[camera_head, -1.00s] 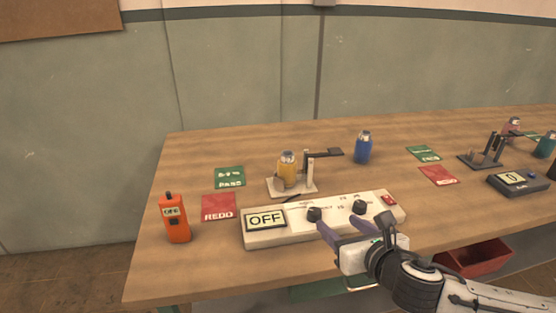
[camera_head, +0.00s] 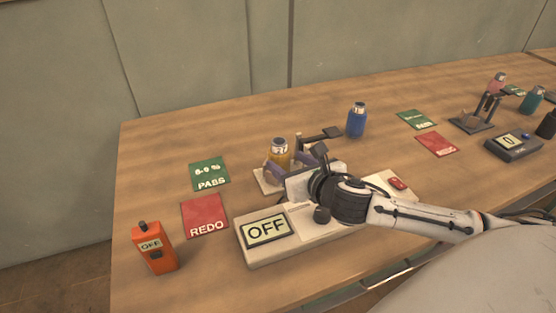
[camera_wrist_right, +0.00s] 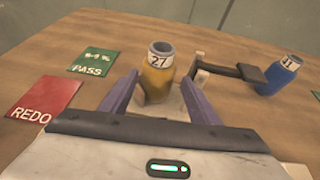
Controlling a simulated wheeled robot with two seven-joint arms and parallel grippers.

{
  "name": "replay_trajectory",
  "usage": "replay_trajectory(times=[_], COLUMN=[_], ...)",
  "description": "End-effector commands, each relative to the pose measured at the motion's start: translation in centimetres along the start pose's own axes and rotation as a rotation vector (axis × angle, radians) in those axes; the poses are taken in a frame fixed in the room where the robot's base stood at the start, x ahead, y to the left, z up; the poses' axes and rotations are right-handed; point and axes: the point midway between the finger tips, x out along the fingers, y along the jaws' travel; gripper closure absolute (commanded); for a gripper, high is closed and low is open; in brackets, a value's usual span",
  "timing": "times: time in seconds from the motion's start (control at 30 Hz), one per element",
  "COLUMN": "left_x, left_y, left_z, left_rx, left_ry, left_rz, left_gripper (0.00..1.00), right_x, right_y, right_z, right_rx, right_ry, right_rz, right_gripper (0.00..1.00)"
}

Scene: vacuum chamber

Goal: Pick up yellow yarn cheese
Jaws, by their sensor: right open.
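The yellow yarn cheese (camera_head: 279,151) stands upright on a small white stand with a dark arm (camera_head: 318,136). It also shows in the right wrist view (camera_wrist_right: 158,80), with a label reading 27 on top. My right gripper (camera_head: 293,168) is open, and its purple fingers point at the yellow yarn cheese. In the right wrist view the fingers (camera_wrist_right: 157,100) lie to its left and right, with the yarn cheese between or just beyond their tips; I cannot tell whether they touch it. My left gripper is not in view.
A white OFF panel (camera_head: 257,251) lies under my right arm. A blue yarn cheese (camera_head: 356,119) stands to the right of the stand. A green PASS card (camera_head: 209,172), a red REDO card (camera_head: 204,214) and an orange device (camera_head: 153,248) are at left. Another stand (camera_head: 471,122) is at right.

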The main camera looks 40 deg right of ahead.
Motion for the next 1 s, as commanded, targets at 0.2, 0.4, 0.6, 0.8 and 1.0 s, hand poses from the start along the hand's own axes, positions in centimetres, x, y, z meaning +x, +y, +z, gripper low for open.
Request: replay_trajectory(times=[0.2, 0.4, 0.6, 0.8, 1.0], left_x=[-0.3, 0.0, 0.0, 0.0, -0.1], left_y=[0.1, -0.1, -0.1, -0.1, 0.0], left_z=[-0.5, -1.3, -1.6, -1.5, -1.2], left_rx=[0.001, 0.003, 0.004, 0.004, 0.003], left_ry=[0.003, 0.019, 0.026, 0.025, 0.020], left_rz=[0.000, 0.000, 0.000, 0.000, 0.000], left_gripper=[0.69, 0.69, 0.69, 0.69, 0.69], right_x=[2.8, 5.0, 5.2, 5.2, 5.1], right_y=[0.3, 0.3, 0.4, 0.3, 0.3], right_z=[1.0, 0.9, 0.9, 0.9, 0.9], right_rx=[0.006, 0.001, 0.000, 0.000, 0.000], right_ry=[-0.001, 0.000, 0.001, 0.001, 0.000], right_rz=[-0.001, -0.001, 0.001, 0.000, 0.000], right_gripper=[0.44, 0.44, 0.44, 0.68, 0.82])
